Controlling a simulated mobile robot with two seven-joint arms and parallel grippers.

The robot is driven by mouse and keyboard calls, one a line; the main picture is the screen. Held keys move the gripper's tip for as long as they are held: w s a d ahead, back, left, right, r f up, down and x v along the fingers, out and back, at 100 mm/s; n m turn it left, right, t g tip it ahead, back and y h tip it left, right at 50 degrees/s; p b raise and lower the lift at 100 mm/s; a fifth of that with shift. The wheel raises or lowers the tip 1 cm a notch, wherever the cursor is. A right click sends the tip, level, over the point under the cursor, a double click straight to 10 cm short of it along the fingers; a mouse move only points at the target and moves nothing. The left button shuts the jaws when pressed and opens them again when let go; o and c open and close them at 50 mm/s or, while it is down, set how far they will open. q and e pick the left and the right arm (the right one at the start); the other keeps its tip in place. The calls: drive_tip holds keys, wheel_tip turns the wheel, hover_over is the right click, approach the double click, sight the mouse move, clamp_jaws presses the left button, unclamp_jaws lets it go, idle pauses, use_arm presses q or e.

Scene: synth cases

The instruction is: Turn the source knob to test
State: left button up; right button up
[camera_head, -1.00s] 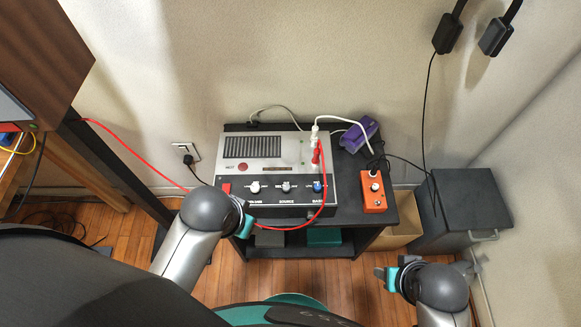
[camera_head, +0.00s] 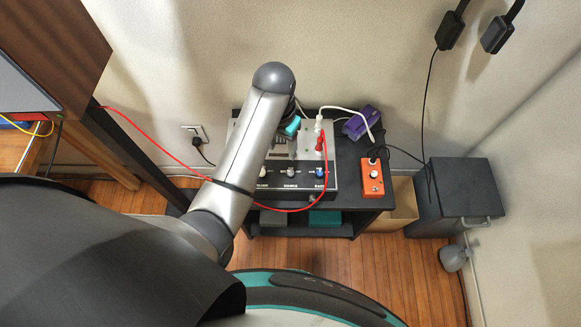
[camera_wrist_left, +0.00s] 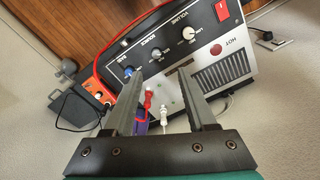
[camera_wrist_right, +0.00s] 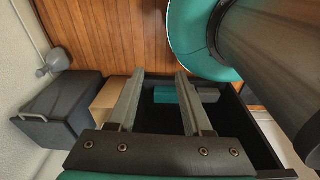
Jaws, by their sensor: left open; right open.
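The grey control box (camera_head: 330,168) sits on the black stand, with a row of knobs along its front. The source knob (camera_head: 291,170) is the middle one, small and grey; it also shows in the left wrist view (camera_wrist_left: 159,55). Its pointer is too small to read. My left gripper (camera_head: 281,148) is open and empty over the box, behind the knob row. In the left wrist view the source knob lies beyond the gap between my left fingertips (camera_wrist_left: 160,75), apart from them. My right gripper shows only in its wrist view (camera_wrist_right: 160,75), open and empty, away from the box.
A red cable (camera_head: 292,210) loops in front of the box from a red plug. White plugs and cables stand at its right rear. An orange pedal (camera_head: 372,178) and a purple item (camera_head: 359,124) are to the right. A dark bin (camera_head: 460,200) stands by the wall.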

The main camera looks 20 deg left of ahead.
use_arm(q)
drive_tip(key=w+d, duration=0.1)
drive_tip(key=w, duration=0.1)
drive_tip(key=b, duration=0.6)
approach(291, 172)
drive_tip(key=f, duration=0.8)
drive_tip(key=shift+w+f, duration=0.2)
drive_tip(key=shift+f, duration=0.05)
use_arm(e)
drive_tip(key=s+f, duration=0.4)
drive_tip(key=f, duration=0.4)
drive_tip(key=shift+s+d, duration=0.15)
drive_tip(key=shift+d, duration=0.25)
drive_tip(key=shift+r, duration=0.1)
use_arm(q)
clamp_jaws()
